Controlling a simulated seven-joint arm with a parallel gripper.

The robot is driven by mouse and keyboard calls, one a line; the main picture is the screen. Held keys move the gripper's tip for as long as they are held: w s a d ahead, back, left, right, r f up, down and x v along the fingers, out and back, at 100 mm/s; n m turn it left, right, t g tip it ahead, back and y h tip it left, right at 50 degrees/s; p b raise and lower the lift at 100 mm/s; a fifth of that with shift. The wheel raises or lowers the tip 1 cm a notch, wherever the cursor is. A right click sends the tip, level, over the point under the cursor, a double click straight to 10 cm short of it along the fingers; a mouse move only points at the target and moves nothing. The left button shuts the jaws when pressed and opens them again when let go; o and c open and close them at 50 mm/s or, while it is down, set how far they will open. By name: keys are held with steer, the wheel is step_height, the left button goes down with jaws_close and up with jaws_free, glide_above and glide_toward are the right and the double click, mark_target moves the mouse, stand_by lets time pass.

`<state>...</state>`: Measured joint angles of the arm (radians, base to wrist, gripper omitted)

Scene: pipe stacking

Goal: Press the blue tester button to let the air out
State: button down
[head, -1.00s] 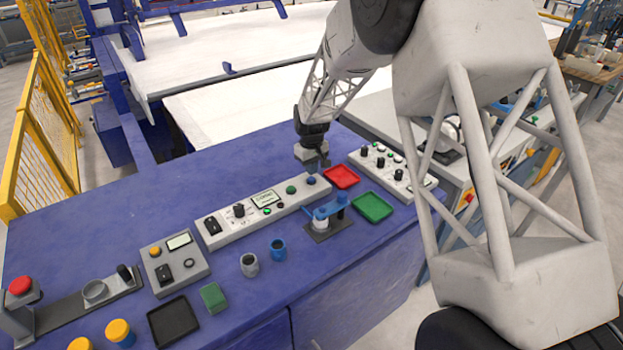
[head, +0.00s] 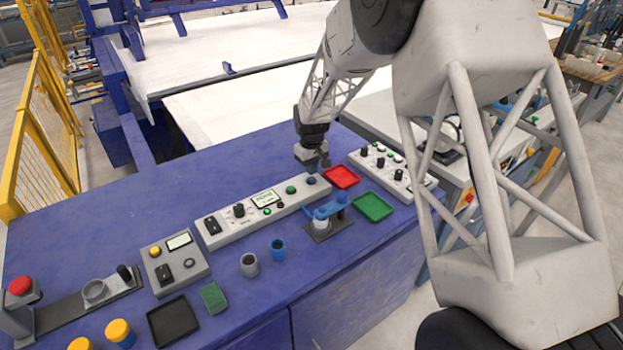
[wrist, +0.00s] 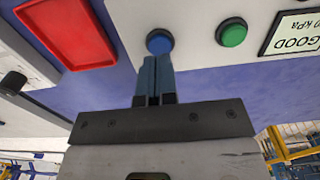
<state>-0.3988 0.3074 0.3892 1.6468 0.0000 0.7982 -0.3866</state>
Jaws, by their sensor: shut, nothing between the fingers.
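The tester is a long grey-white box (head: 225,228) on the blue bench, with a small display (head: 264,199), a green button (head: 291,189) and a blue button (head: 311,180) at its right end. In the wrist view the blue button (wrist: 159,42) is just beyond my fingertips, with the green button (wrist: 232,33) to its right. The display (wrist: 296,33) there reads "GOOD" with a kPa value partly cut off. My gripper (head: 314,168) is shut and empty, pointing down over the blue button. In the wrist view its fingertips (wrist: 155,62) lie by the button; contact cannot be told.
A red tray (head: 342,177) and a green tray (head: 374,207) lie right of the tester. A blue clamp fixture (head: 328,215) stands in front, holding a grey piece. A grey cup (head: 249,265) and a blue cup (head: 278,249) stand nearby. Another control box (head: 381,163) sits at right.

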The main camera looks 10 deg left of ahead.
mark_target(312, 179)
steer(key=shift+f, duration=1.45)
stand_by(1.6)
steer(key=shift+r, duration=3.55)
